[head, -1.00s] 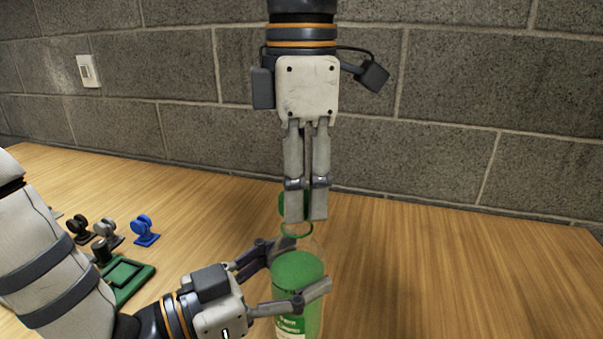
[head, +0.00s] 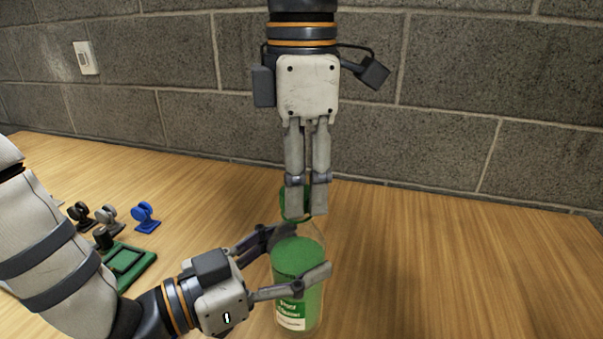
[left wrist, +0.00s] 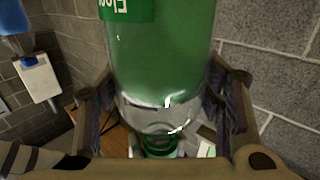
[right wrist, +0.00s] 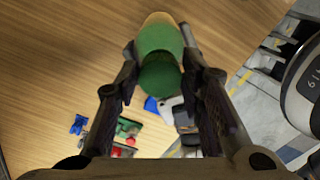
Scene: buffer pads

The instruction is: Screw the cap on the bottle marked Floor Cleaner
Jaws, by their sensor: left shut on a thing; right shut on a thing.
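The Floor Cleaner bottle (head: 297,262) is clear, holds green liquid and stands upright with a green and white label low on it. My left gripper (head: 298,256) is shut around its upper body. In the left wrist view the bottle (left wrist: 160,60) shows upside down between the fingers. The green cap (head: 286,204) is between the fingertips of my right gripper (head: 306,212), which points down over the bottle's mouth. The right wrist view shows the round cap (right wrist: 160,78) over the bottle (right wrist: 160,35). The fingers partly hide the cap, and I cannot tell whether it touches the neck.
A green tray (head: 140,262) lies on the wooden table at left. Beyond it are a blue part (head: 145,217), a grey part (head: 108,217) and a dark part (head: 79,212). A block wall (head: 450,100) stands behind. The table right of the bottle is clear.

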